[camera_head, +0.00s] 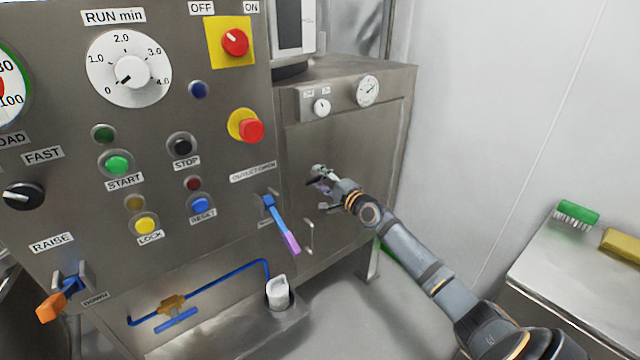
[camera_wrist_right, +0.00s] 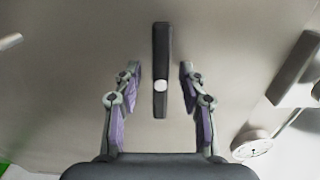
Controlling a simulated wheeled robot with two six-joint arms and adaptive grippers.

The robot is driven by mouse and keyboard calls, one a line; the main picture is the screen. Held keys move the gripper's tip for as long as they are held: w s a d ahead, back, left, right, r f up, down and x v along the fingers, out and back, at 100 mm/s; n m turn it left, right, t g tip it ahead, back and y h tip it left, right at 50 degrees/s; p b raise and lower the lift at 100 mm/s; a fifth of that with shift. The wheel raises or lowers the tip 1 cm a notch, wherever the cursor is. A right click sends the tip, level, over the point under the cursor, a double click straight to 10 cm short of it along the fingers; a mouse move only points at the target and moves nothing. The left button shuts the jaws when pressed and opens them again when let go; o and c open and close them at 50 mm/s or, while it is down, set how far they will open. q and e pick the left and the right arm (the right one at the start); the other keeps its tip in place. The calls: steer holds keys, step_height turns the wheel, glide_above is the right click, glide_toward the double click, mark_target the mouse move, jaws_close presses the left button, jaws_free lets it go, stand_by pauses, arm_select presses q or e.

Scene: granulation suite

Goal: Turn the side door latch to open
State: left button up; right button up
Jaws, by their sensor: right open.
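The side door latch is a dark bar with a pale round centre (camera_wrist_right: 160,60), standing lengthwise in the right wrist view. It sits on the plain steel side door (camera_head: 350,140) of the machine. My right gripper (camera_head: 322,180) is in front of this door. In the right wrist view its two purple-padded fingers (camera_wrist_right: 160,92) are spread, one on each side of the latch, with a gap on both sides. The gripper largely hides the latch in the head view. My left gripper is not in view.
A thin handle (camera_head: 309,235) stands out below my right gripper. A blue lever with a purple end (camera_head: 283,228) is close on the left. Dials (camera_head: 368,91) sit above the door. A bench with a green brush (camera_head: 577,213) is at the right.

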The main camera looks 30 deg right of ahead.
steer(key=shift+w, duration=0.3)
jaws_close()
